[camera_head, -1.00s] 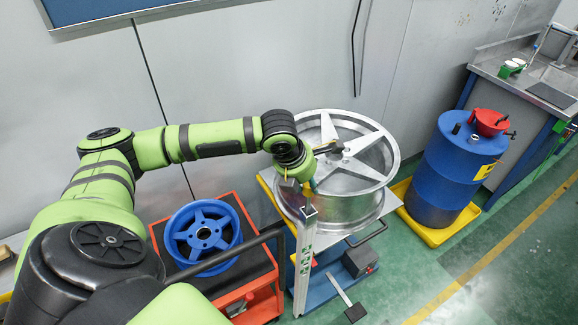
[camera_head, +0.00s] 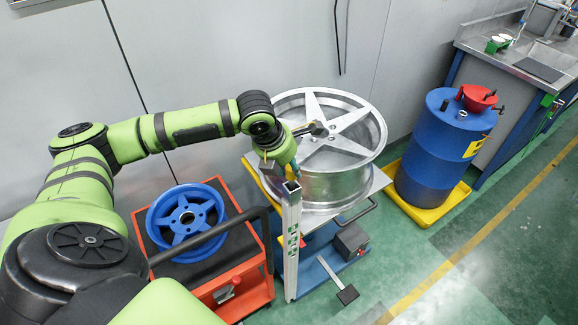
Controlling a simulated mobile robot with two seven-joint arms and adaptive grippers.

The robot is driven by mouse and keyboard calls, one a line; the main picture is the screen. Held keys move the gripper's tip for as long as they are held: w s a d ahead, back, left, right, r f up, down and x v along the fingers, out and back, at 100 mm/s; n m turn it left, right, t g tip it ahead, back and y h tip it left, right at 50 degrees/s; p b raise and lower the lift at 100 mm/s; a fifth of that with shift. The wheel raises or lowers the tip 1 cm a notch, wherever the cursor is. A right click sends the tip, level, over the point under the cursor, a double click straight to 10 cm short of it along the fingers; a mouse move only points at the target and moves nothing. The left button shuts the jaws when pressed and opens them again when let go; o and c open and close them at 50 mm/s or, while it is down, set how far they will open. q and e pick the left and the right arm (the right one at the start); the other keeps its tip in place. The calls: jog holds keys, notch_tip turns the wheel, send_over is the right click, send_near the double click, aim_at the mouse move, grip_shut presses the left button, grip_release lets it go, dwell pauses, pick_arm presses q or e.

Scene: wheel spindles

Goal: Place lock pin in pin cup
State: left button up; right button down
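My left arm reaches in from the left to the large silver spoked wheel (camera_head: 335,125). My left gripper (camera_head: 312,129) shows as a small dark shape beside the wrist, over the wheel's left spokes near the hub. Its fingers are too small and overlapped to tell open from shut. I cannot make out a lock pin or a pin cup for certain. My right gripper is not in view.
A silver upright post (camera_head: 291,235) stands in front of the wheel. A blue wheel (camera_head: 184,222) lies on an orange cart (camera_head: 262,285). A blue barrel (camera_head: 435,150) with a red funnel (camera_head: 478,97) stands right, near a workbench (camera_head: 500,65). Green floor is clear at lower right.

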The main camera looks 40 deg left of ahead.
pick_arm(q)
jog(key=shift+o, duration=0.4)
jog(key=shift+d, duration=0.2)
jog(key=shift+r, duration=0.15)
jog(key=b+v, duration=0.1)
jog(key=v, duration=1)
jog(key=shift+r+b, duration=0.3)
jog(key=shift+r, duration=0.1)
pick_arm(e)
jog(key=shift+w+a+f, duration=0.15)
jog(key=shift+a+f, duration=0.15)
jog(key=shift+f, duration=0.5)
pick_arm(q)
jog(key=shift+s+a, duration=0.15)
jog(key=shift+a, duration=0.05)
